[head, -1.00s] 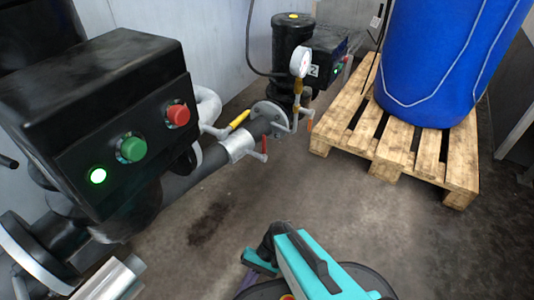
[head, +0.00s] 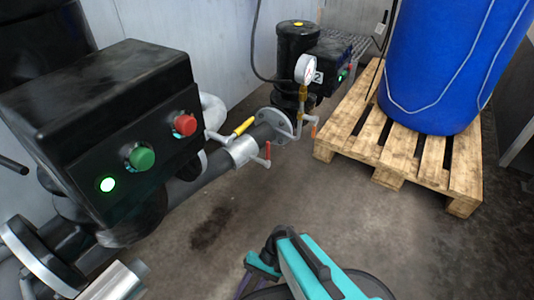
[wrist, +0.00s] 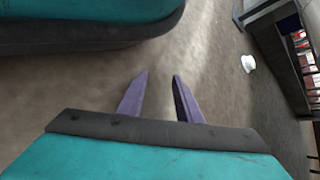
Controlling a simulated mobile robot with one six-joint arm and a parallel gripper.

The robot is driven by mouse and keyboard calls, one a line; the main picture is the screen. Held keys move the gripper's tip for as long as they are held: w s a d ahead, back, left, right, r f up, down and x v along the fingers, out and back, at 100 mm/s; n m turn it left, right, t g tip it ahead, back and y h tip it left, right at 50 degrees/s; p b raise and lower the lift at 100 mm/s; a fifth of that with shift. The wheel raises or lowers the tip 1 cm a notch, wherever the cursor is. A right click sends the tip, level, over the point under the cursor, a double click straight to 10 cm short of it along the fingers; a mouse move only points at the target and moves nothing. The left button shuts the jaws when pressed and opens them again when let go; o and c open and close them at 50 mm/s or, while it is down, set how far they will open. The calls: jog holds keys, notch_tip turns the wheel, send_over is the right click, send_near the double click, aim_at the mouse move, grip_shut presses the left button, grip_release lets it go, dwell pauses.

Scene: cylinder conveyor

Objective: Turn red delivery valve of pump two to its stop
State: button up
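Pump two is the black unit (head: 296,48) at the back, with a white "2" label (head: 318,77) and a pressure gauge (head: 305,69). A red lever (head: 267,155) hangs down at the grey pipe in front of it. A shorter orange-red lever (head: 314,127) sits lower right of the gauge. I cannot tell which is the delivery valve. A yellow lever (head: 243,126) lies slanted on the pipe. My gripper (wrist: 160,76) has its two purple fingers apart with nothing between them. It is low in the foreground, well away from the levers.
A nearer black control box (head: 105,125) with red and green buttons stands at the left. A blue drum (head: 440,65) stands on a wooden pallet (head: 395,150) at the right. The floor (head: 330,200) between is open, with a dark stain.

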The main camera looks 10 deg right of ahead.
jog(key=s+d+r+n+h+p, duration=0.1)
jog(key=d+r+p, duration=0.4)
jog(key=r+p, duration=1.1)
jog(key=s+d+r+n+h+p, duration=0.1)
jog(key=d+r+h+p, duration=0.3)
jog(key=r+p, duration=1.3)
jog(key=s+d+r+n+h+p, duration=0.1)
jog(key=d+r+h+p, duration=0.2)
jog(key=r+p, duration=1.3)
jog(key=d+p, duration=0.3)
jog(key=p, duration=0.6)
jog(key=shift+s+d+r+t+p, duration=0.15)
jog(key=shift+d+r+t+p, duration=0.15)
jog(key=shift+p, duration=0.1)
jog(key=shift+f, duration=0.1)
